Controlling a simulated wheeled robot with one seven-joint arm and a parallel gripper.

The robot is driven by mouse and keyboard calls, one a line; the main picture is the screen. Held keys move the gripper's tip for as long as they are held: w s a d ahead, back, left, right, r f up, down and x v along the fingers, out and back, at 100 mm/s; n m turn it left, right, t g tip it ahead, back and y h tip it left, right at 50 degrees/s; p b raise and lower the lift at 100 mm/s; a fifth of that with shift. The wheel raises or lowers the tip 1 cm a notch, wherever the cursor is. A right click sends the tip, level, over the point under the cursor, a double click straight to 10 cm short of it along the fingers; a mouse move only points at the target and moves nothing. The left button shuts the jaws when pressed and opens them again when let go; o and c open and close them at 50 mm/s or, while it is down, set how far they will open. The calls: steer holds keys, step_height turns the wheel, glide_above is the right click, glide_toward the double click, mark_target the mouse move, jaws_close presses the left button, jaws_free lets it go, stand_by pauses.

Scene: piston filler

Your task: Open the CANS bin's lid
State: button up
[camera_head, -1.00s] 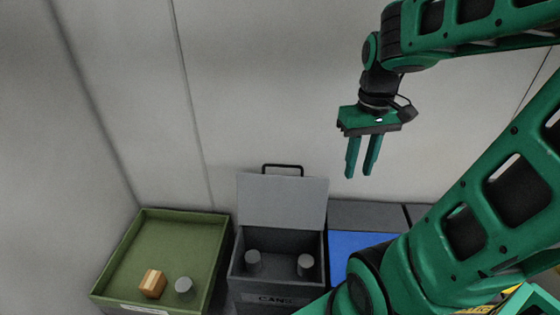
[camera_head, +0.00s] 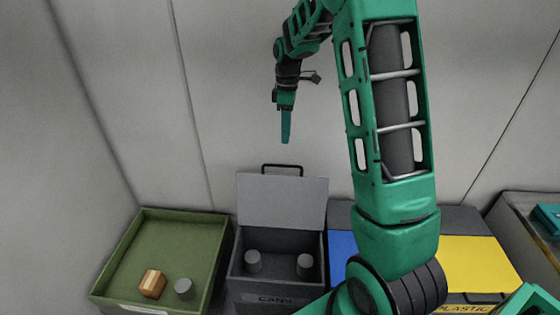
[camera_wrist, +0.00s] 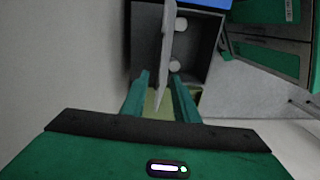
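The dark grey CANS bin (camera_head: 238,268) stands in the middle of the row in the head view, its label on the front. Its grey lid (camera_head: 282,202) stands raised at the back, with a black bar handle (camera_head: 282,167) on its top edge. Two grey cans (camera_head: 253,261) (camera_head: 304,265) are inside the open bin. My gripper (camera_head: 286,140) hangs above the lid, apart from it, fingers pointing down. In the wrist view, my gripper's fingers (camera_wrist: 160,76) are apart with nothing held, and the lid (camera_wrist: 166,50) shows nearly edge-on beyond them.
A green tray (camera_head: 185,235) left of the bin holds a wooden block (camera_head: 152,284) and a grey cylinder (camera_head: 184,288). To the right are a blue-topped bin (camera_head: 342,244), partly behind my arm, and a yellow-topped PLASTIC bin (camera_head: 475,262). The wall is close behind.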

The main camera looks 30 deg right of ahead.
steer(key=f, duration=1.1)
steer(key=shift+w+a+f, duration=0.15)
steer(key=shift+a+f, duration=0.05)
steer(key=shift+a, duration=0.15)
jaws_close()
